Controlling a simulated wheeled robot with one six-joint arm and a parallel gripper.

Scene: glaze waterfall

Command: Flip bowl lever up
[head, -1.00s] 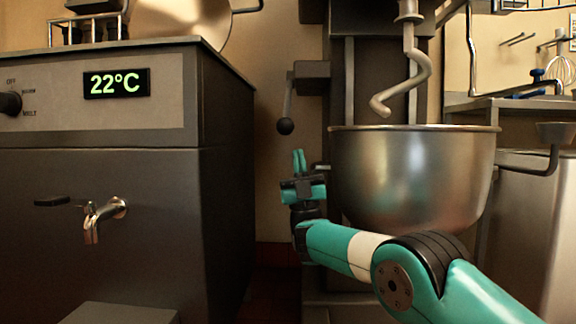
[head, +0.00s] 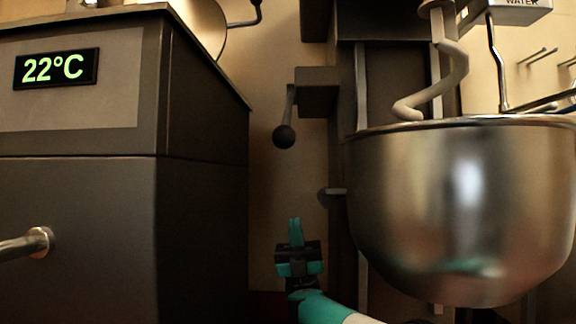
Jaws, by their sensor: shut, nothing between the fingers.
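The bowl lever (head: 290,108) is a short dark arm with a round black knob at its lower end. It hangs down from a dark block on the left side of the mixer column. The steel mixer bowl (head: 465,205) is at the right, below a pale spiral hook (head: 440,85). My gripper (head: 295,232) is teal and black, points up and is shut and empty. In the picture it is below the knob, with a clear gap between them, and left of the bowl.
A dark machine (head: 80,220) with a 22°C display (head: 56,68) and a tap (head: 30,243) fills the left side. A narrow gap with beige wall (head: 270,190) lies between it and the mixer column (head: 375,80). A small dark part juts from the column above my gripper's right side.

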